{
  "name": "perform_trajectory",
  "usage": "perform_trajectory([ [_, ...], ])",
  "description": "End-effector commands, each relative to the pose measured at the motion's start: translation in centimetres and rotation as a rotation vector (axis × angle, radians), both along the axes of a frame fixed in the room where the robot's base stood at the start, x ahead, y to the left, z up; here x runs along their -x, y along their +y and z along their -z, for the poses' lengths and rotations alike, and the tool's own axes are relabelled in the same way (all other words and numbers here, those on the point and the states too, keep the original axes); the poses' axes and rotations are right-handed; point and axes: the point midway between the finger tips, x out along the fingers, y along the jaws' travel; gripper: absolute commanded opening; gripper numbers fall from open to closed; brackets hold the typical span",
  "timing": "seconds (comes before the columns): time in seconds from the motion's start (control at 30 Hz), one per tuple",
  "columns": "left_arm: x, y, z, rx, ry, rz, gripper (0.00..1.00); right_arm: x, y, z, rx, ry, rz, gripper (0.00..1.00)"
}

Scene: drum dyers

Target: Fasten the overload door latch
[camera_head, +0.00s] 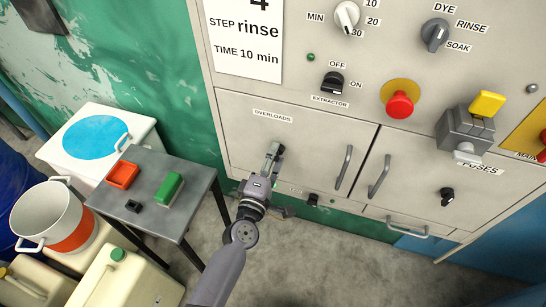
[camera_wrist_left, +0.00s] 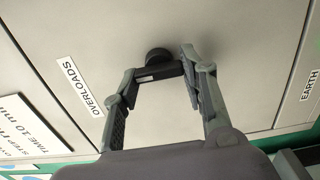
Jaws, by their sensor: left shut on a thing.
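The overload door (camera_head: 315,142) is the left grey panel labelled OVERLOADS, with a vertical bar handle (camera_head: 344,167) near its right edge. It looks closed, about flush with the cabinet front. My left gripper (camera_head: 273,157) is at the door's lower middle, fingers pointing at the panel. In the left wrist view the gripper (camera_wrist_left: 163,68) is shut on the latch, a dark bar (camera_wrist_left: 160,72) with a round black knob (camera_wrist_left: 157,56) behind it. The bar lies crosswise between the fingers. In the head view the gripper hides the latch. My right gripper is not in view.
The fuses door on the right has a similar black latch (camera_head: 447,196) and a bar handle (camera_head: 379,176). A red stop button (camera_head: 399,105) and switches sit above. A metal side table (camera_head: 150,200), a white pot (camera_head: 50,216) and jerrycans (camera_head: 128,285) stand at the left.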

Motion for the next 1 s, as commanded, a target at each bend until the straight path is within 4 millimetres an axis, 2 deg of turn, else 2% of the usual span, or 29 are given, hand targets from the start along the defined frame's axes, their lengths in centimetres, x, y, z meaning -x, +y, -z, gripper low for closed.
perform_trajectory([
  [0.03, 0.0, 0.0, 0.1, 0.003, 0.003, 0.001, 0.12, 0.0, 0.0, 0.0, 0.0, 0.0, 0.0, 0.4],
  [0.07, 0.0, 0.0, 0.1, 0.003, 0.003, 0.001, 0.41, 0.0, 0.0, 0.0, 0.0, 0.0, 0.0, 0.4],
  [0.33, 0.0, 0.0, 0.1, 0.002, 0.002, 0.0, 0.59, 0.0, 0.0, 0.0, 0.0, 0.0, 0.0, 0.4],
  [0.6, 0.0, 0.0, 0.0, 0.001, 0.0, 0.0, 0.6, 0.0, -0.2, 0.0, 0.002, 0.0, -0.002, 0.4],
  [0.73, 0.7, 0.2, 0.1, -0.001, 0.002, 0.0, 0.6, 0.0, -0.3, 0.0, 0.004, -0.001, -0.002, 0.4],
  [0.87, 2.7, 0.9, 0.2, -0.001, 0.003, 0.001, 0.6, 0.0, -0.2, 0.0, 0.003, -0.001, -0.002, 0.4],
  [1.0, 5.6, 1.8, 0.2, -0.002, 0.003, 0.001, 0.6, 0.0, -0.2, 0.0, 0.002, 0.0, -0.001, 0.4],
])
